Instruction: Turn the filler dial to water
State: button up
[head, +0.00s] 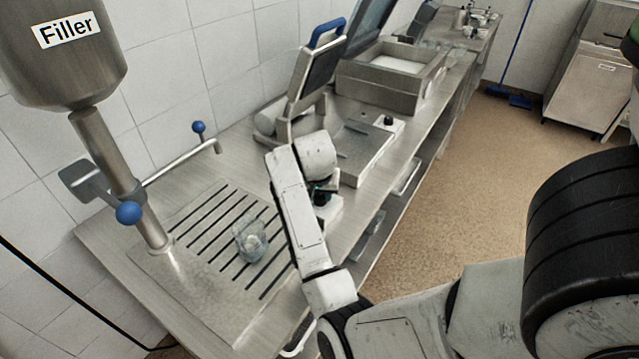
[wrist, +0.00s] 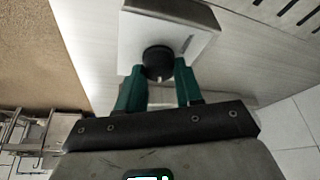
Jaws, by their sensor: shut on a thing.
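The filler dial (wrist: 157,60) is a round black knob on a pale box (wrist: 190,22), seen close in the wrist view. A small light mark shows on its edge facing my gripper. My gripper (wrist: 159,74) has green fingers, one on each side of the knob, and is shut on it. In the head view my gripper (head: 322,194) is at the counter's front edge, partly hidden by my arm, over the pale box (head: 327,217). The filler (head: 65,55) is a labelled metal hopper at upper left, with a pipe down to the counter. The dial's lettering cannot be read.
A clear perforated basket (head: 251,243) stands on the slotted drain (head: 205,240). A blue-knobbed tap (head: 198,128) is behind it. A hinged machine (head: 310,75) and a second dial box (head: 388,124) are farther along the counter.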

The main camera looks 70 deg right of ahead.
jog(key=n+p, duration=0.1)
jog(key=n+t+p, duration=0.1)
jog(key=shift+s+r+n, duration=0.1)
jog(key=shift+r+n, duration=0.15)
jog(key=shift+n, duration=0.15)
jog(key=shift+d+f+n+t+y+p, duration=0.15)
jog(key=shift+n+t+y+p, duration=0.35)
jog(key=shift+n, duration=1)
jog(key=o, duration=1)
jog(key=shift+f, duration=0.1)
jog(key=shift+o, duration=0.2)
jog(key=b+v, duration=0.1)
jog(key=v, duration=0.9)
jog(key=shift+r, duration=0.4)
jog(key=shift+s, duration=0.1)
